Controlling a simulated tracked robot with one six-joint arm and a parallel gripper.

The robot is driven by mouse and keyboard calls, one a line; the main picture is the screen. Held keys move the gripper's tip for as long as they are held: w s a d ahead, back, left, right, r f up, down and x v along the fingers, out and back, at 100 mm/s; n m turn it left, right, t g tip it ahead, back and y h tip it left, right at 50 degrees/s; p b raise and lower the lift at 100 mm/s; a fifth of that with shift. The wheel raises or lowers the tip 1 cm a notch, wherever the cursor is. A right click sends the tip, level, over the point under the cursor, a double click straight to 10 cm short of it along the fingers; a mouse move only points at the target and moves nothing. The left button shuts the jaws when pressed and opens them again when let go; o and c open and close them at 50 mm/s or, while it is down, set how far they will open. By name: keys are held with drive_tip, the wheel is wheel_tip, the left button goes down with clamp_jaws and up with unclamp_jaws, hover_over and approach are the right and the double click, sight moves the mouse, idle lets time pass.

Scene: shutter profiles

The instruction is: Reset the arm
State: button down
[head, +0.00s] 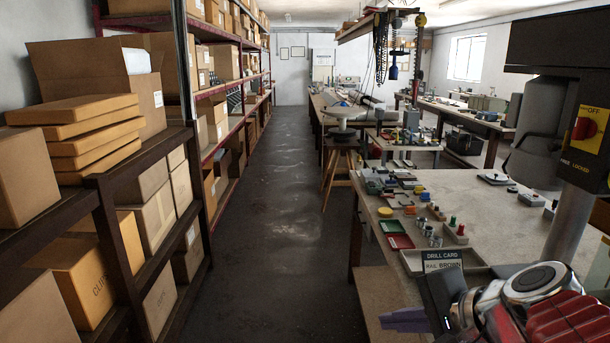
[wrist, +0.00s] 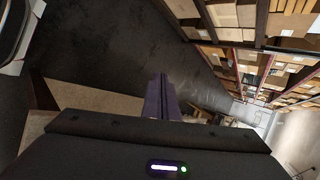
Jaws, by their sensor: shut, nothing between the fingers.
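My gripper (head: 405,320) shows at the bottom of the head view, near the front left edge of the workbench. Its purple fingers point left, and nothing shows between them. In the wrist view the fingers (wrist: 162,97) are together above the dark housing and empty. My arm, with silver joints and red ribbed parts, fills the lower right of the head view.
The workbench (head: 490,215) holds small parts, a red tray (head: 397,241), a grey tray (head: 415,262) and a drill card (head: 442,261). A stool (head: 341,150) stands beyond. Shelves with cardboard boxes (head: 90,108) line the left. The aisle floor (head: 285,220) is clear.

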drive_tip(key=s+d+f+n+g+h, duration=0.1)
drive_tip(key=s+f+n+h, duration=0.4)
drive_tip(key=s+n, duration=0.5)
drive_tip(key=f+n+g, duration=0.1)
drive_tip(key=n, duration=0.1)
drive_tip(key=shift+f+n, duration=0.15)
drive_tip(key=shift+n, duration=0.25)
